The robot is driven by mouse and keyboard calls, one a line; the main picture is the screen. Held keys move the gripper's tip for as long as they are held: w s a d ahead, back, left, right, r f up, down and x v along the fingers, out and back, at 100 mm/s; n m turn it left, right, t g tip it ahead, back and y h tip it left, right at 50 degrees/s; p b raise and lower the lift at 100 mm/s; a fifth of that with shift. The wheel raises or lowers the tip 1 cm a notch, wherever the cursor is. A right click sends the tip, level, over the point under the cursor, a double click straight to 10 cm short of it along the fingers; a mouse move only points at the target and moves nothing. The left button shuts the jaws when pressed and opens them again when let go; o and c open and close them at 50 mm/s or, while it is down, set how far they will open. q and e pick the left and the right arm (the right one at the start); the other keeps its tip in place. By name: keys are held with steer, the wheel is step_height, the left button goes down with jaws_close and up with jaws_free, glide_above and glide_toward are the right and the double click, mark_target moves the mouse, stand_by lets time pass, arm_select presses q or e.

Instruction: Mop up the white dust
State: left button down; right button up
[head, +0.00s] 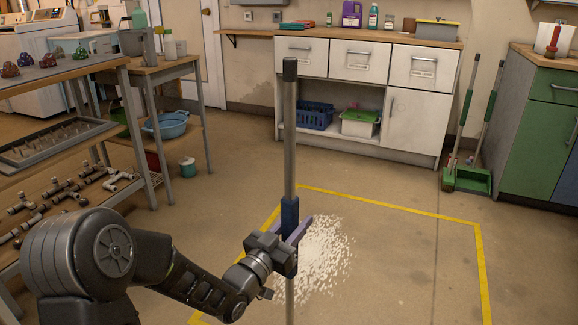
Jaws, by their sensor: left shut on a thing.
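A long upright pole (290,150) with a dark cap and a blue sleeve (289,214) stands in front of me. The white dust (325,255) is scattered on the floor behind and to the right of the pole. My gripper and the pole hide part of its left side. My right gripper is not in view.
Yellow tape (400,211) marks off a floor area around the dust. Shelves with pipe fittings (70,190) stand close on the left. A white cabinet (360,80) is at the back. A green dustpan (468,178) stands by the green cabinet at right. The floor right of the dust is clear.

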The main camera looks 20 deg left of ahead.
arm_select(q)
steer(key=w+a+r+n+y+b, duration=0.1)
steer(key=w+a, duration=0.3)
steer(key=w, duration=0.5)
steer(key=w+a+r+n+y+b, duration=0.1)
steer(key=w+a+r+y, duration=0.2)
steer(key=w, duration=0.7)
steer(key=shift+a+r+t, duration=0.15)
steer(key=shift+a+t, duration=0.25)
steer(key=shift+a, duration=0.25)
